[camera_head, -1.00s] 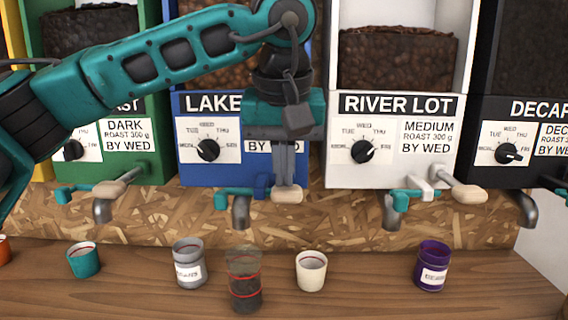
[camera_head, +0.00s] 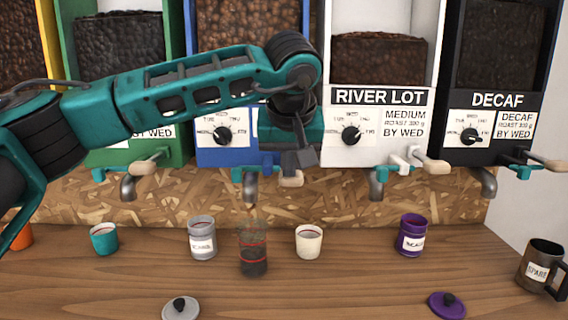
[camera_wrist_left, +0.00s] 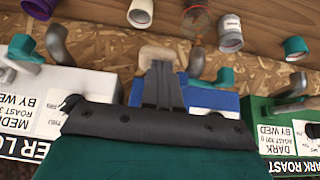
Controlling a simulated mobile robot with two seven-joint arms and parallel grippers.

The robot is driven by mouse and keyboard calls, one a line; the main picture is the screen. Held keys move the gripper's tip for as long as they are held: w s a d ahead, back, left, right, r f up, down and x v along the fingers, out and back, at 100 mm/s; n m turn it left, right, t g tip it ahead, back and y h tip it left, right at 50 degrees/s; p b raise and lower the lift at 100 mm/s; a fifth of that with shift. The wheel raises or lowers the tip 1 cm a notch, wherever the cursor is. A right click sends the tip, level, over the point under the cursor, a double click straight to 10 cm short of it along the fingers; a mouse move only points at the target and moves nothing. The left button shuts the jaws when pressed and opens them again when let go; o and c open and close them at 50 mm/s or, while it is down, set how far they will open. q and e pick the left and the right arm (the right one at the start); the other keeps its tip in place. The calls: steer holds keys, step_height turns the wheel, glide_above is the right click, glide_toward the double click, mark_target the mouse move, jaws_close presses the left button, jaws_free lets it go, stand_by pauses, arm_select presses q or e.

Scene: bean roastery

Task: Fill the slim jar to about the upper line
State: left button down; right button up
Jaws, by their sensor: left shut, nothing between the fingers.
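The slim jar (camera_head: 253,258) is clear, with two red lines. It stands upright on the wooden counter under the metal spout (camera_head: 250,188) of the blue bin (camera_head: 223,157). Dark beans fill its lower part; their exact level against the lines is hard to read. Brown specks show between spout and jar. My left gripper (camera_head: 293,172) is shut and empty, at the beige knob (camera_head: 291,180) of the blue bin's lever. In the left wrist view its fingertips (camera_wrist_left: 160,66) meet or nearly meet the knob (camera_wrist_left: 157,53); contact is unclear. My right gripper is out of view.
A grey labelled jar (camera_head: 202,240) and a cream cup (camera_head: 308,242) flank the slim jar closely. A teal cup (camera_head: 104,239), purple jar (camera_head: 411,236) and brown mug (camera_head: 539,265) stand farther off. Grey (camera_head: 181,308) and purple (camera_head: 446,305) lids lie in front.

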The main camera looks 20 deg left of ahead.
mark_target(289, 183)
arm_select(q)
step_height(289, 183, down, 3)
steer(key=t+b, duration=0.2)
steer(key=b, duration=0.2)
steer(key=shift+f+y, duration=0.2)
steer(key=shift+y, duration=0.1)
steer(key=shift+f, duration=0.2)
stand_by(1.5)
steer(key=shift+r, duration=0.15)
stand_by(1.7)
